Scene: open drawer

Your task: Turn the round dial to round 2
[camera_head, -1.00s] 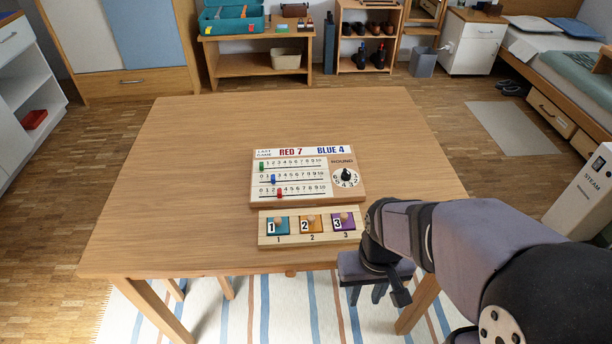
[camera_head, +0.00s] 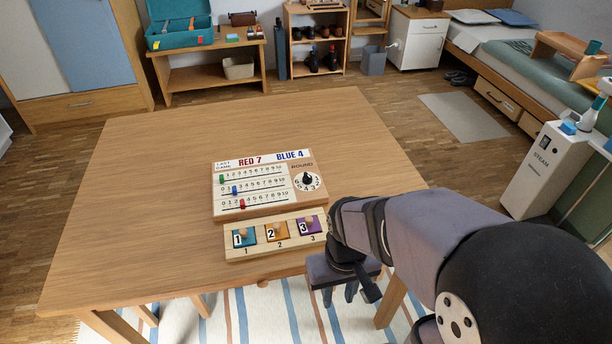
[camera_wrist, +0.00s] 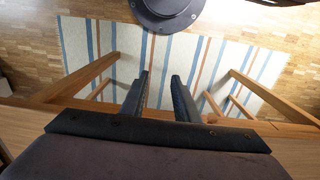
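The round dial (camera_head: 307,181) is a white disc with numbers and a black knob, at the right side of the wooden scoreboard (camera_head: 262,204) on the table. The dial's exact setting is too small to read. My gripper (camera_head: 368,292) hangs at the table's front edge, to the right of and nearer than the board, apart from the dial. In the wrist view, my gripper (camera_wrist: 160,85) shows two dark fingers with a gap between them and nothing held. The dial is out of the wrist view.
A wooden tray (camera_head: 235,255) with three numbered, knobbed tiles lies in front of the scoreboard, close to my arm. The board has three sliders, green, blue and red. The table (camera_head: 150,170) is clear behind and left of it.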

